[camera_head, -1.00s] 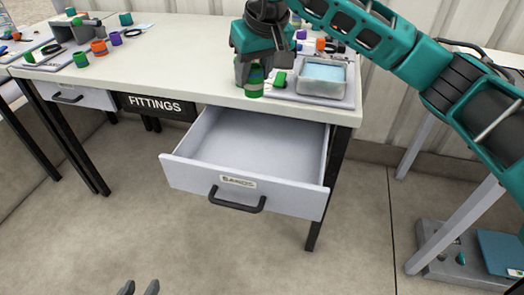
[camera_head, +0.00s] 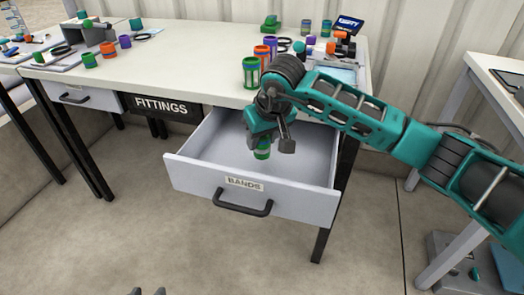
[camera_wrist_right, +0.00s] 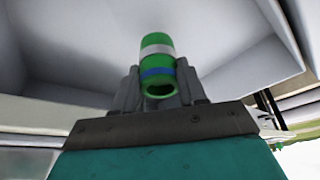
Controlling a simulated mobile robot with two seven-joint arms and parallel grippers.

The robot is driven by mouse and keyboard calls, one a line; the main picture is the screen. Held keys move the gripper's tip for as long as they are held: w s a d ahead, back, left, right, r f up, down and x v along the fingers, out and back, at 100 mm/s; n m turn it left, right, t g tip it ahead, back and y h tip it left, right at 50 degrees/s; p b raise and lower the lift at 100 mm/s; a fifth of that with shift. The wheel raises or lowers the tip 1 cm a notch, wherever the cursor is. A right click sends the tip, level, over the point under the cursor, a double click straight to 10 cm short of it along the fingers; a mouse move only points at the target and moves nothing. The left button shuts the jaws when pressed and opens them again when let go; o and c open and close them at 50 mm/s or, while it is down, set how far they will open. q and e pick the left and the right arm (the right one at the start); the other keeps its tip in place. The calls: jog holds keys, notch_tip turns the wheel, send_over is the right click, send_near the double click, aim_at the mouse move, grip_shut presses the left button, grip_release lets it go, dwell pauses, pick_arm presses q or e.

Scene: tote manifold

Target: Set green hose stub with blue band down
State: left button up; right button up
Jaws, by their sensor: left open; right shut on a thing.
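The green hose stub (camera_head: 262,152) is held in my right gripper (camera_head: 264,140), inside the open drawer space. In the right wrist view the stub (camera_wrist_right: 158,62) shows a blue band and a whitish band, with its open end facing the camera. The right gripper's fingers (camera_wrist_right: 157,84) are shut on its sides. Whether the stub touches the drawer floor cannot be told. The drawer (camera_head: 190,172) is pulled out, labelled BANDS, and its visible floor looks otherwise empty. My left gripper (camera_head: 148,292) is open and empty, with only its fingertips showing at the bottom edge.
The white table (camera_head: 190,75) stands above the drawer. A green cylinder (camera_head: 250,73) stands near its front edge, with orange and purple cylinders (camera_head: 266,50) behind. The drawer's walls and front panel surround my right gripper. The floor before the drawer is clear.

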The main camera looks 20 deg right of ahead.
aim_at(262, 150)
notch_tip(262, 150, down, 3)
jog(key=shift+s+f+b, duration=0.1)
jog(key=shift+b, duration=0.2)
jog(key=shift+f, duration=0.3)
jog(key=shift+f, duration=0.1)
jog(key=o, duration=1.1)
jog(key=shift+c, duration=0.2)
